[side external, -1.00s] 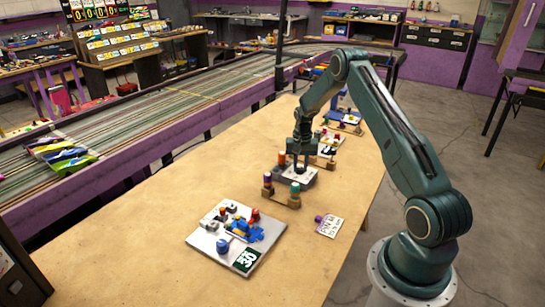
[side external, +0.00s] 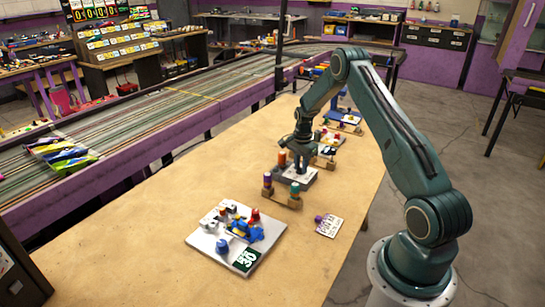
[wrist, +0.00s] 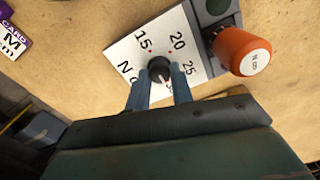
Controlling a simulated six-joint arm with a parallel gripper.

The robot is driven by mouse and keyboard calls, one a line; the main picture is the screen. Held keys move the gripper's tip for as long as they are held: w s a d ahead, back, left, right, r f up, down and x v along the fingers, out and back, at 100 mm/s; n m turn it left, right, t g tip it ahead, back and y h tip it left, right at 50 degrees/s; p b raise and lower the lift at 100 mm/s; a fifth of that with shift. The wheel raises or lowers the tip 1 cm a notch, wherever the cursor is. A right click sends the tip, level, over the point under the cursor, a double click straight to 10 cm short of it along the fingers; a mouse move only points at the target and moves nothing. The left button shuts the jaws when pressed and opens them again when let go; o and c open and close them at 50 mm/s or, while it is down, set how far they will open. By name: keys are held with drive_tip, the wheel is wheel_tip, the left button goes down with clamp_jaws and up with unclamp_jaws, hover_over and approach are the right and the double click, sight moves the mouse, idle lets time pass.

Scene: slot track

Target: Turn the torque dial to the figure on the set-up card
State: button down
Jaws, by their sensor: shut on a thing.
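The torque dial's black knob (wrist: 160,66) stands on a white scale plate (wrist: 128,48) in the wrist view. The figures 15, 20 and 25 show around it; others are hidden by my fingers. My gripper (wrist: 160,82) is shut on the knob, with one blue-grey finger on each side. In the side view my gripper (side external: 300,164) points down at the dial's base block (side external: 296,179). The knob's pointer is too small to read surely. A card with a purple part (side external: 328,225) lies nearer on the table; its corner (wrist: 12,40) shows in the wrist view, its figure unreadable.
An orange-capped post (wrist: 242,50) stands close beside the dial. A wooden rack with coloured pegs (side external: 281,197) is just in front. Bare table surrounds these.

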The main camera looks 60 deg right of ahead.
sight(300, 168)
idle(0.4)
drive_tip(key=c, duration=1.2)
unclamp_jaws()
wheel_tip(300, 168, up, 14)
drive_tip(key=shift+f, duration=0.1)
